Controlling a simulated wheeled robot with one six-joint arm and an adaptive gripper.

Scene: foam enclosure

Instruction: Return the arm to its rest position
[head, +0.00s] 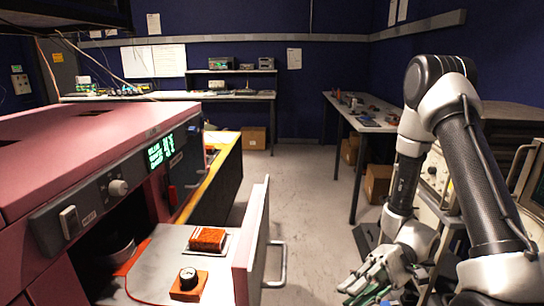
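My arm (470,160) stands on the right side of the head view, bent at a high elbow with its forearm hanging down. My gripper (362,286) is low in the picture, right of the pulled-out drawer and apart from it. Its pale, greenish fingers point down and to the left. I cannot tell whether they are open or shut, and the bottom edge cuts off part of the gripper. I see no object in it.
A pink machine with a lit display (166,149) fills the left. Its open drawer (254,245) holds an orange foam block (208,239) and an orange block with a dial (189,284). A workbench (352,118) stands behind my arm. The middle floor (305,190) is clear.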

